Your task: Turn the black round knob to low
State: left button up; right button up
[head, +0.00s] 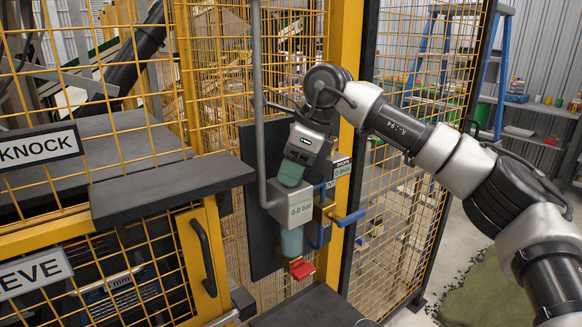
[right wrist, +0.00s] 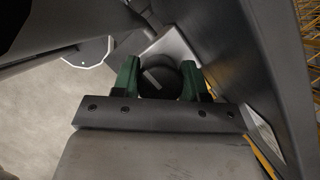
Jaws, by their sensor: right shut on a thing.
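The black round knob (right wrist: 160,82) shows in the right wrist view, with a pale pointer mark on its face. My right gripper (right wrist: 161,78) has its green fingers on both sides of the knob and is shut on it. The knob is hidden there behind the gripper. I cannot read any low marking near the knob. My left gripper is not in view.
Below the box are a teal cylinder (head: 292,242) and a red part (head: 301,269). A blue lever (head: 349,217) sticks out to the right. A grey pipe (head: 258,100) runs beside the box. Yellow mesh fencing (head: 405,150) and a dark ledge (head: 170,185) stand close by.

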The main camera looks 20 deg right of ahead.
jog(key=o, duration=0.6)
jog(key=shift+r, duration=0.1)
jog(key=shift+o, duration=0.2)
jog(key=v, duration=1.1)
jog(key=shift+b, duration=0.45)
jog(key=shift+d+f, duration=0.1)
jog(key=shift+f, duration=0.1)
